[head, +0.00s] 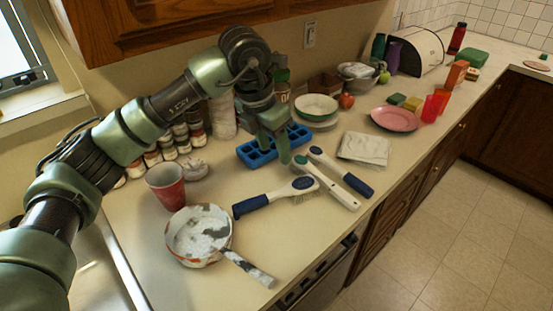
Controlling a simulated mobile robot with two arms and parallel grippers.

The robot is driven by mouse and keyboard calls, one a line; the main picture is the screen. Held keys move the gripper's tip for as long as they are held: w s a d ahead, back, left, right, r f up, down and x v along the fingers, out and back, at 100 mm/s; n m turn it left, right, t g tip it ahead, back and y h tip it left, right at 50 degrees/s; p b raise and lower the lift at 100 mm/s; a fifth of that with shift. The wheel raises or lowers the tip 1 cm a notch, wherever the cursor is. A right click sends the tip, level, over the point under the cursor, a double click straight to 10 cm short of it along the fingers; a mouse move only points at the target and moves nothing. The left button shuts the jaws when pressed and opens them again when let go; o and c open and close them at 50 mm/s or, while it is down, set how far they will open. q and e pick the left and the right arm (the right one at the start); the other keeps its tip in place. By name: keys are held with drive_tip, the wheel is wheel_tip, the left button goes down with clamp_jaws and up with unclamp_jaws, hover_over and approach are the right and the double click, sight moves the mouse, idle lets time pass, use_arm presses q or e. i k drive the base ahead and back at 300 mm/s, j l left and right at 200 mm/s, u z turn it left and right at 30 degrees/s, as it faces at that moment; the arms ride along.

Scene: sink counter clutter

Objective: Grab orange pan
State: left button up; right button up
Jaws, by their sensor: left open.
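A pan (186,241) stands at the near left of the counter. Its inside is white with grey patches, and a little orange-red shows on its outer side. Its speckled grey-white handle (247,268) points to the lower right, toward the counter's front edge. My left gripper (275,146) points down near the blue ice-cube tray, behind and to the right of the pan and well apart from it. It is open, and I see nothing held in it. My right gripper is not in view.
A red cup (166,186) stands just behind the pan. Several brushes with blue-and-white handles (264,202) lie right of it. The blue tray (255,157) is under my gripper. Small jars (152,157) line the wall. A folded cloth (365,148) and pink plate (396,119) lie farther right.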

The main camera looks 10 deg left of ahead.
sight(199, 235)
drive_tip(key=k+l, duration=0.2)
drive_tip(key=k, duration=0.3)
drive_tip(key=k+l, duration=0.15)
drive_tip(key=k, duration=0.35)
drive_tip(key=k+l, duration=0.2)
drive_tip(key=k, duration=0.25)
